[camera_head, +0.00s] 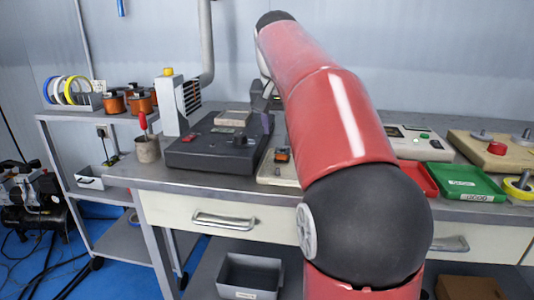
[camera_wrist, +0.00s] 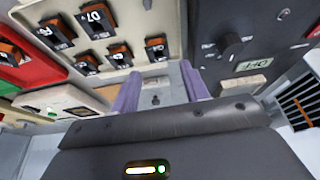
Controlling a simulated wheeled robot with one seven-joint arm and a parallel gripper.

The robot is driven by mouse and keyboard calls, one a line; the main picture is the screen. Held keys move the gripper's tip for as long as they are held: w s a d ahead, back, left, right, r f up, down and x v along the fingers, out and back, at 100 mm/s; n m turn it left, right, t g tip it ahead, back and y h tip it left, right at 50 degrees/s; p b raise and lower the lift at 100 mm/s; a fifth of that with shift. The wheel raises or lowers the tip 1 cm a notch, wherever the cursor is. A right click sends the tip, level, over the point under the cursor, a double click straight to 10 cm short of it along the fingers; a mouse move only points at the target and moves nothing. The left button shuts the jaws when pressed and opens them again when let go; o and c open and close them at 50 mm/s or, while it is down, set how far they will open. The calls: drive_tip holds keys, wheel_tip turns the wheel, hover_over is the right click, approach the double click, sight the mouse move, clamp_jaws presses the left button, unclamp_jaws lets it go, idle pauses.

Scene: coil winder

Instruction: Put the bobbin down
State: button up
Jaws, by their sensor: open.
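My gripper (camera_wrist: 160,82) is open, its two purple fingers apart with no bobbin between them; only grey bench and a small dark spot show there. I cannot tell which bobbin is the task's.
A black winding machine (camera_head: 190,155) stands on the bench left of the tray. Left of it are a cup with a red-handled tool (camera_head: 147,148) and a white post with a yellow top (camera_head: 168,72). Green (camera_head: 462,180) and red bins lie right of my arm.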

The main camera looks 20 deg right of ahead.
sight(282, 162)
drive_tip(key=b+x, duration=0.1)
drive_tip(key=x, duration=0.6)
drive_tip(key=shift+w+d+f, duration=0.1)
drive_tip(key=shift+d+f, duration=0.1)
drive_tip(key=shift+f, duration=0.1)
drive_tip(key=c, duration=0.8)
drive_tip(key=shift+r, duration=0.15)
